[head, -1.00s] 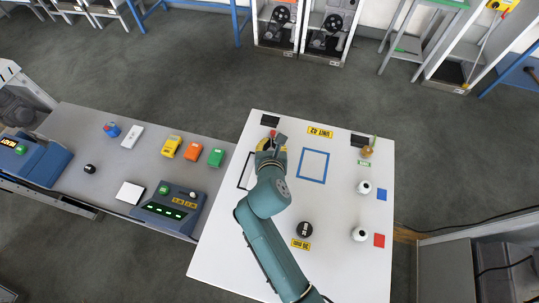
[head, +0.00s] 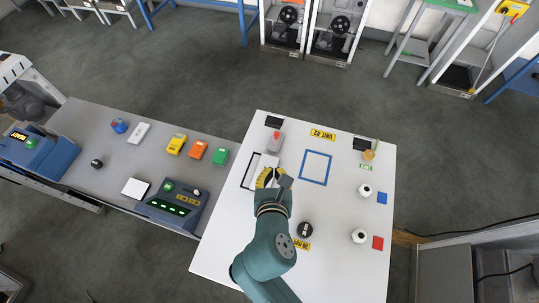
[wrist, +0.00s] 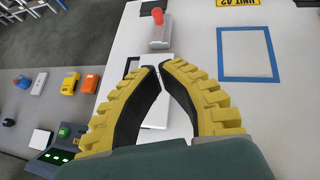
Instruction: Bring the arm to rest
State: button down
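My gripper (head: 272,178) is above the white table (head: 330,235), over its left part, near a black outlined rectangle (head: 249,171). In the wrist view the yellow ribbed fingers with black pads (wrist: 160,67) arch inward and their tips come nearly together. I see nothing held between them. A grey block with a red knob (head: 275,141) stands on the table beyond the fingertips, apart from them. It also shows in the wrist view (wrist: 159,35). A white flat piece (wrist: 157,114) shows between and behind the fingers, partly hidden by them.
A blue outlined square (head: 315,167) lies right of my gripper. A grey bench (head: 115,165) with coloured boxes and a control panel (head: 173,203) adjoins the left.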

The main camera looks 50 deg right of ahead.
jog(key=w+a+r+m+t+y+p, duration=0.1)
jog(key=w+a+r+m+t, duration=0.2)
jog(key=r, duration=0.6)
jog(key=w+a+r+m+t+y, duration=0.1)
jog(key=w+a+r+m+t, duration=0.15)
jog(key=r, duration=0.75)
jog(key=w+a+r+m+t+y+p, duration=0.15)
jog(key=w+r+m+t, duration=0.25)
jog(key=r, duration=0.5)
jog(key=s+a+r+m+t+y, duration=0.2)
jog(key=a+r+m, duration=0.2)
jog(key=r+m, duration=0.25)
jog(key=s+a+r+m+t+y, duration=0.3)
jog(key=a+r+m, duration=0.1)
jog(key=r+m, duration=0.25)
notch_tip(320, 180, down, 7)
jog(key=m+b, duration=0.4)
jog(key=b, duration=0.3)
jog(key=shift+w, duration=0.25)
